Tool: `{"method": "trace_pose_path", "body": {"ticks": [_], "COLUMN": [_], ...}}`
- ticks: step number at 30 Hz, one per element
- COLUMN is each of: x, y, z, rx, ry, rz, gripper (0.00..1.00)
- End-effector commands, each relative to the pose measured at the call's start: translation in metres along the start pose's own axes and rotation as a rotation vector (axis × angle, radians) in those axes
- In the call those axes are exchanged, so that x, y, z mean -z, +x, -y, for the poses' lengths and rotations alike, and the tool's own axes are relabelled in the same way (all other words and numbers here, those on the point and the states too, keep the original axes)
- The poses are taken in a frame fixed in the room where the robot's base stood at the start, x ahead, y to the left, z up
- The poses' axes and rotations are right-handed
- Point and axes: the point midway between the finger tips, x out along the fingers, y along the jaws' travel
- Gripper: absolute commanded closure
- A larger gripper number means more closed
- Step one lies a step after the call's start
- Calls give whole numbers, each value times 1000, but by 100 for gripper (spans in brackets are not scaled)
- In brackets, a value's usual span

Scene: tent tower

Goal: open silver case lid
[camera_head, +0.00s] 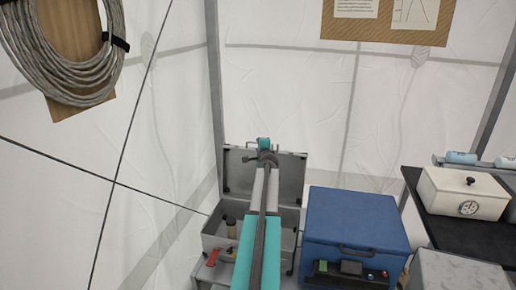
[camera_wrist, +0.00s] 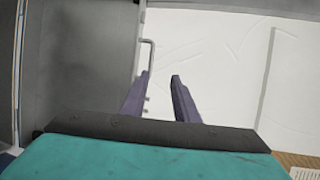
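The silver case (camera_head: 212,243) stands left of centre in the head view. Its lid (camera_head: 291,178) is raised and stands about upright at the back of the case. Inside the case are a dark-topped cylinder (camera_head: 231,225) and other parts I cannot make out. In the wrist view the lid (camera_wrist: 80,65) is a grey panel on the left, with a thin metal handle (camera_wrist: 148,55) along its edge. My gripper (camera_wrist: 160,80) is open, its two fingers apart with nothing seen between them. The left fingertip is close to the handle; I cannot tell whether they touch. My arm hides part of the lid and case.
A blue case (camera_head: 355,215) stands shut just right of the silver case. Further right, a cream box with a dial (camera_head: 462,192) stands on a dark table (camera_head: 440,225). White tent walls and a grey pole (camera_head: 214,90) are close behind. A cable coil (camera_head: 60,70) hangs upper left.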

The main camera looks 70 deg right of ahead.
Motion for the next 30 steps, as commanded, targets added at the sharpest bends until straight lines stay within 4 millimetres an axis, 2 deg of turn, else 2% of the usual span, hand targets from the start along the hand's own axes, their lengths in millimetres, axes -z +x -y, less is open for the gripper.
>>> {"method": "trace_pose_path", "body": {"ticks": [3,9,30], "x": [-1,-2,-1], "y": [-10,-17,-17], "z": [-3,-3,-4], "rx": [-2,-5,-6], "ry": [0,1,1], "rz": [2,4,4], "gripper": [72,72,72]}}
